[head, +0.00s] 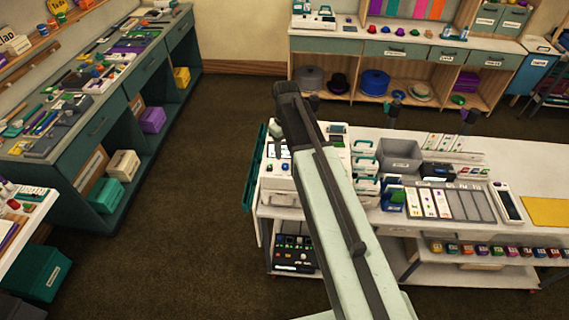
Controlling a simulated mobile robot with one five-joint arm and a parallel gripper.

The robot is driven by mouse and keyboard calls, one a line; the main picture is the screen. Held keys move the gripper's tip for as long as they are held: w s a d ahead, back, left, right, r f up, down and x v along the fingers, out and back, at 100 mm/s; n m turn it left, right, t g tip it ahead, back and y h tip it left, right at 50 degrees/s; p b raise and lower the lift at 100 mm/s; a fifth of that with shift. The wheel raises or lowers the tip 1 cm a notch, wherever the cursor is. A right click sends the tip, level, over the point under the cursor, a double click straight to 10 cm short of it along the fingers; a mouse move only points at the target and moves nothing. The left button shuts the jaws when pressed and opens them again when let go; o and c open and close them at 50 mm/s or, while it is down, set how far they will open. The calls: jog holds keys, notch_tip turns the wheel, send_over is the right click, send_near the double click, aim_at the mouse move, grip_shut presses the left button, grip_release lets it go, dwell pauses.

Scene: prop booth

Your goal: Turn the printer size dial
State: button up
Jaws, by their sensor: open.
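A white machine (337,146) with a small dark screen stands at the left end of the near counter (545,185). It may be the printer. My pale arm crosses in front of it and hides part of it. Another white machine (313,20) stands on the back counter, and I cannot tell for certain which is the printer. I cannot make out a size dial on either. My arm reaches up from the bottom of the head view to a dark joint above the near counter's left end. No gripper fingers show.
The near counter holds a grey bin (400,155), a card tray (455,203) and a yellow mat (546,211). A black button box (294,254) sits on its lower shelf. A cluttered workbench (75,110) lines the left wall. Brown floor (190,200) lies open between them.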

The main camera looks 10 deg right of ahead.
aim_at(285, 165)
notch_tip(285, 165, down, 8)
jog(key=b, duration=0.7)
jog(key=shift+r, duration=0.35)
jog(key=shift+c, duration=0.3)
grip_shut()
